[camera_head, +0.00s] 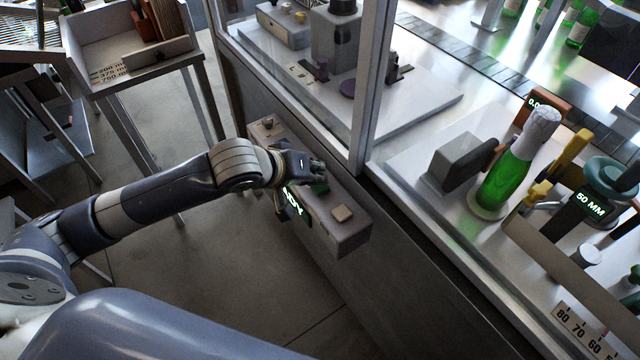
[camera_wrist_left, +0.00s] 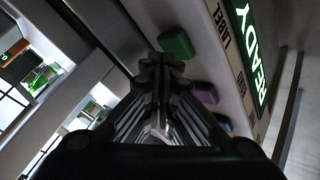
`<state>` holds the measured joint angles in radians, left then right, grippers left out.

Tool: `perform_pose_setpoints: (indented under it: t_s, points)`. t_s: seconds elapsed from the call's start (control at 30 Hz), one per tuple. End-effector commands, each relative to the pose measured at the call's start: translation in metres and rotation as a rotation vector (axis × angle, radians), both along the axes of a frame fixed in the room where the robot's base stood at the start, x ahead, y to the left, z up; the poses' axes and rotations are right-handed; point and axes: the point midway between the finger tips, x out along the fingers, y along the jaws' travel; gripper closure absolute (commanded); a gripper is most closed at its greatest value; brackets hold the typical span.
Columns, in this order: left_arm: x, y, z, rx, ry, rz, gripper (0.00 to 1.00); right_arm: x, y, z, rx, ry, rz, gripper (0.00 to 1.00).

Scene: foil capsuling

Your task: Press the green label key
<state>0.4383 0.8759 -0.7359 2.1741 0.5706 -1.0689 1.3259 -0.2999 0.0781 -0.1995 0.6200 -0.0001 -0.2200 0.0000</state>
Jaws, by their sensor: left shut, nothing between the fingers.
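The green label key (camera_head: 320,188) is on the top of a grey control box (camera_head: 345,236) mounted on the front of the machine, partly hidden by my left gripper in the head view. The green key (camera_wrist_left: 177,43) shows more clearly in the left wrist view, beside the word LABEL. My left gripper (camera_head: 316,172) is shut and empty, above the box at the green key. In the left wrist view its fingertips (camera_wrist_left: 165,62) are right at the near edge of the green key; I cannot tell whether they touch. My right gripper is not in view.
A purple key (camera_wrist_left: 204,92) and a blue key (camera_wrist_left: 222,122) lie in line with the green one. A READY display (camera_wrist_left: 255,50) is lit. A window post (camera_head: 368,90) rises behind; a green bottle (camera_head: 507,178) stands right.

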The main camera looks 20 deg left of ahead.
Motion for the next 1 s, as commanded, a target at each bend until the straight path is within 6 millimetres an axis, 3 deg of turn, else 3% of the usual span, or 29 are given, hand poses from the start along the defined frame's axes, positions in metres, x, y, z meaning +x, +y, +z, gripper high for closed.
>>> perform_pose_setpoints:
  t_s: [1.0]
  points:
    - [0.0,0.0,-0.01,-0.001,0.0,-0.001,1.0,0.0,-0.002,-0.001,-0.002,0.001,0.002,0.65]
